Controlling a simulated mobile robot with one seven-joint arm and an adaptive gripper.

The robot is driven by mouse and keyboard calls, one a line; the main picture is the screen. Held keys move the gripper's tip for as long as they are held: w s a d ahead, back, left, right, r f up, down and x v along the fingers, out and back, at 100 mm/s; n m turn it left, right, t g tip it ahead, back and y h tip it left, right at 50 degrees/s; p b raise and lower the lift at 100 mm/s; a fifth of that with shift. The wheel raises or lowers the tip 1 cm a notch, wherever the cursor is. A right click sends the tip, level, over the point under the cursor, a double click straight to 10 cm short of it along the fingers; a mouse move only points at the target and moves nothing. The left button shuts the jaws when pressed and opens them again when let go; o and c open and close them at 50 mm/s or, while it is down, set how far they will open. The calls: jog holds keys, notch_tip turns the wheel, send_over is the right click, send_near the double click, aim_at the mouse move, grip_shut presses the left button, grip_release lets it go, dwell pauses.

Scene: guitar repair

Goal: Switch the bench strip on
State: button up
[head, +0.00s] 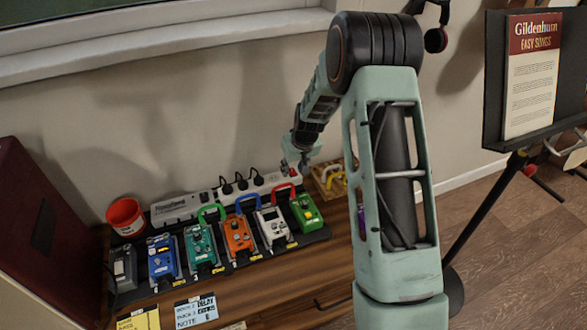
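The bench strip (268,182) is a long white power strip at the back of the bench, against the wall. Several black plugs with cables (241,182) stand in it. A small red part (288,171) shows at its right end, which looks like the switch; its position is too small to read. My gripper (300,167) points down at this right end, very close to the red part. I cannot tell whether it touches. The fingers are too small and partly merged with the strip to show whether they are open or shut.
A row of coloured pedals on a black board (291,243) stands in front of the strip. A red cup (126,216) and a grey labelled box (182,207) are to the left. A wooden tray (327,182) is to the right. A music stand (493,90) stands far right.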

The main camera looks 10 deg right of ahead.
grip_shut()
jog(key=shift+r, duration=0.1)
jog(key=shift+w+r+g+p, duration=0.2)
jog(key=shift+g+p, duration=0.2)
jog(key=shift+p, duration=0.6)
jog(key=shift+w+a+f+g+h+p, duration=0.1)
jog(key=shift+w+g+h+p, duration=0.1)
jog(key=shift+g+p, duration=0.45)
jog(key=shift+w+f+g+h+p, duration=0.1)
jog(key=shift+w+g+p, duration=0.05)
jog(key=shift+g+p, duration=0.5)
grip_release()
